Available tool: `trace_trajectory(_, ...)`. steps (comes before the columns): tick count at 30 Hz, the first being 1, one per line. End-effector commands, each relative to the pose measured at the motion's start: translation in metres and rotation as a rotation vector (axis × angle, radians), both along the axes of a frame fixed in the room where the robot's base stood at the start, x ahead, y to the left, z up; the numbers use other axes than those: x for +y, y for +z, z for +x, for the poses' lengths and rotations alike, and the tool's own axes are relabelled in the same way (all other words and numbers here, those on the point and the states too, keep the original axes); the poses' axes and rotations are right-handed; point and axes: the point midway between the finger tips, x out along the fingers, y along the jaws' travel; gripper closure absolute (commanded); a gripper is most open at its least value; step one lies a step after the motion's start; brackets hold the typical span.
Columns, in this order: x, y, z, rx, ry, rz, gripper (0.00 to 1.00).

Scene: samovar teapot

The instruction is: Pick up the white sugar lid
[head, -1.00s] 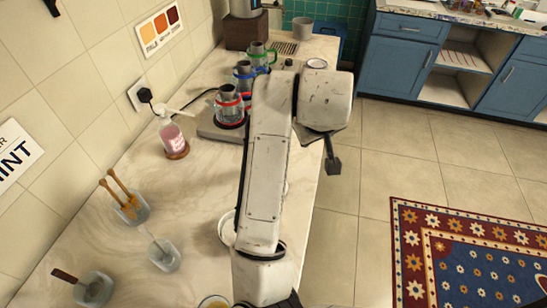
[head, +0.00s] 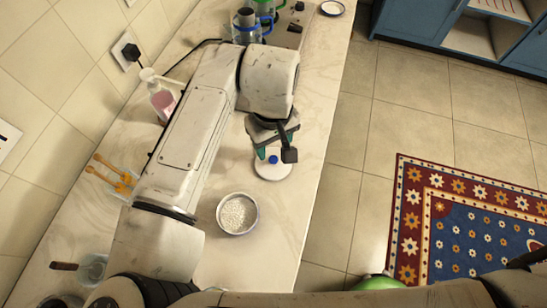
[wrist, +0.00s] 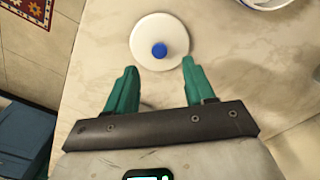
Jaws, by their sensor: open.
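The white sugar lid (head: 271,168), round with a blue knob, lies flat on the marble counter (head: 270,225). It also shows in the wrist view (wrist: 147,40), near the top and ahead of my fingers. My gripper (head: 266,150) is open and empty, above and just behind the lid in the head view. In the wrist view my gripper (wrist: 156,80) has its two green fingers spread, with the blue knob beyond their tips and roughly between them. The fingers do not hold the lid. A sugar bowl (head: 256,213) filled with white cubes or grains stands near the lid.
A pink bottle (head: 160,100) and a glass with wooden utensils (head: 120,183) stand left, partly behind my arm. Blue and green handled pots (head: 247,28) stand at the back. The counter's right edge is close to the lid.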

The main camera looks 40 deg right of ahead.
Motion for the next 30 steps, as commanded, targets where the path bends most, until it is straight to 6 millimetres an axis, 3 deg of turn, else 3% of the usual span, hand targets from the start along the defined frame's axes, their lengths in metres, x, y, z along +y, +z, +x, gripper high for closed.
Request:
trace_trajectory(5, 0.0, -0.011, 0.0, 0.0, 0.0, 0.001, 0.46)
trace_trajectory(15, -0.001, -0.054, -0.001, 0.0, -0.001, 0.001, 0.46)
trace_trajectory(23, -0.001, -0.059, -0.001, -0.001, -0.002, 0.001, 0.46)
trace_trajectory(30, -0.001, -0.058, -0.001, -0.001, -0.002, 0.001, 0.66)
